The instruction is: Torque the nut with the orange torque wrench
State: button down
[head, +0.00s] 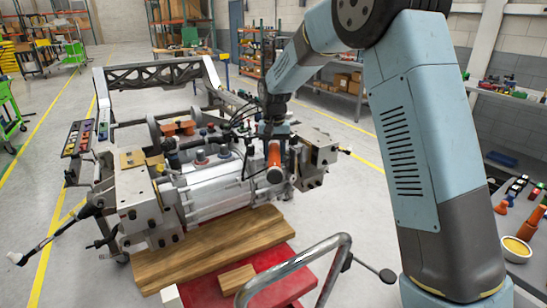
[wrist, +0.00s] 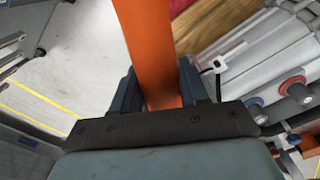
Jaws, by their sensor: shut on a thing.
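The orange torque wrench (head: 274,155) is in my gripper (head: 274,132), over the right end of the chassis fixture (head: 135,195) in the head view. In the wrist view the wrench's orange bar (wrist: 150,50) runs up out of the picture from between the dark fingers of my gripper (wrist: 160,92), which are shut on it. The wrench's far end is out of the wrist view and hard to make out in the head view. I cannot pick out the nut, nor tell whether the wrench touches it.
A silver motor housing (head: 215,188) lies along the fixture, with cables and hoses near my gripper. Wooden boards (head: 215,247) and a red platform (head: 285,262) are below it. A metal handrail (head: 310,262) stands in front. A bench with tools and a bowl (head: 516,250) is at right.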

jog(key=shift+r, duration=1.45)
